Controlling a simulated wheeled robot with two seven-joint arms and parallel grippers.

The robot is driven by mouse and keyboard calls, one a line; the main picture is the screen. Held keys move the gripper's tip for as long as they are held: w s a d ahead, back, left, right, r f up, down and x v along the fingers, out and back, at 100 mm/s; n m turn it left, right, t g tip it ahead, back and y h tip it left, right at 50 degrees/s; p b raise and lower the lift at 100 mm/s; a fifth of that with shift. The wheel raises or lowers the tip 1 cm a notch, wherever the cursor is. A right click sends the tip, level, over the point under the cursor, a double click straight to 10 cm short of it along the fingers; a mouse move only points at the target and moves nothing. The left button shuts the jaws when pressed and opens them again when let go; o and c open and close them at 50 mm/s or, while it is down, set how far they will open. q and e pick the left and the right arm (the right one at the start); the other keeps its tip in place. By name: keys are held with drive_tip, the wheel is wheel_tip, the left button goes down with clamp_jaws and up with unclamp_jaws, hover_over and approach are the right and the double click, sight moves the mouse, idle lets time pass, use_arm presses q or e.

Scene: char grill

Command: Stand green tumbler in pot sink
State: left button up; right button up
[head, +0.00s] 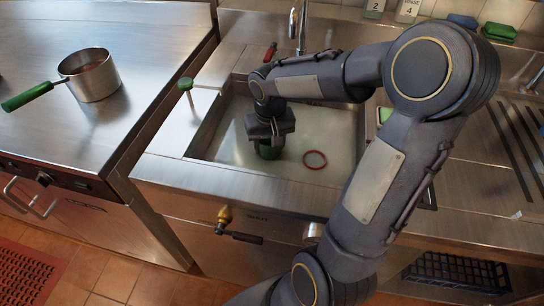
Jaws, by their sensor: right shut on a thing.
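The green tumbler (268,153) shows as a small dark green patch below my right gripper (269,143), inside the sink basin. My right gripper points down into the basin and is shut on the tumbler. The jaws hide most of the tumbler, and I cannot tell whether its base touches the sink floor. The pot sink (335,192) is a steel basin set in the counter. My left gripper is not in view.
A red ring (315,159) lies in the sink right of the tumbler. A green-topped knob (185,84) stands at the sink's left, and a tap (298,22) behind it. A saucepan (92,76) with a green handle sits on the left counter. My right arm covers the sink's right side.

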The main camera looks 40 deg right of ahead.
sight(269, 154)
wheel_tip(269, 154, down, 5)
drive_tip(key=shift+r+b, duration=0.1)
drive_tip(key=shift+b, duration=0.2)
drive_tip(key=o, duration=1)
drive_tip(key=shift+r, duration=0.15)
drive_tip(key=r, duration=0.4)
drive_tip(key=s+r+p, duration=0.1)
drive_tip(key=r, duration=0.6)
drive_tip(key=shift+s+a+r+p, duration=0.15)
drive_tip(key=shift+a+r+p, duration=0.15)
drive_tip(key=shift+r+p, duration=0.1)
